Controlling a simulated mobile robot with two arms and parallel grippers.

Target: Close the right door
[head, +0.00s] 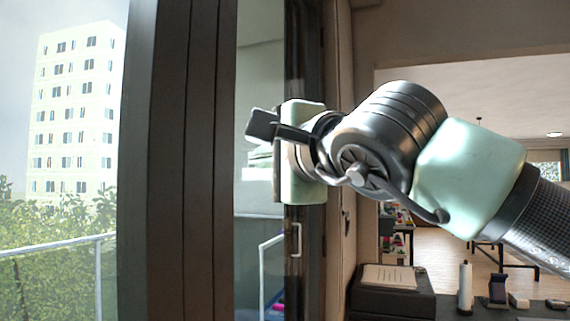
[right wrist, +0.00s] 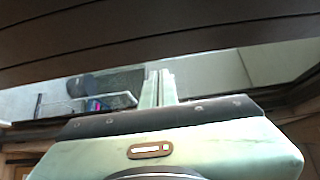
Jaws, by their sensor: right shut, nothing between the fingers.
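In the head view, a wide dark grooved door frame (head: 185,160) stands upright left of my right gripper. A narrower dark frame (head: 305,260) with a pale handle (head: 297,240) stands to its right. A gap or clear pane lies between them; I cannot tell which. My right gripper (head: 258,157) points left across this space, its fingers shut and empty. In the right wrist view, the closed fingertips (right wrist: 158,80) point toward the dark grooved frame (right wrist: 150,35), and I cannot tell whether they touch it. My left gripper is not in view.
A balcony railing (head: 60,243), bushes and a tall building (head: 75,110) show outside on the left. At lower right, a black box with a paper (head: 390,276) and a white bottle (head: 465,287) stand on a dark surface. A room opens behind.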

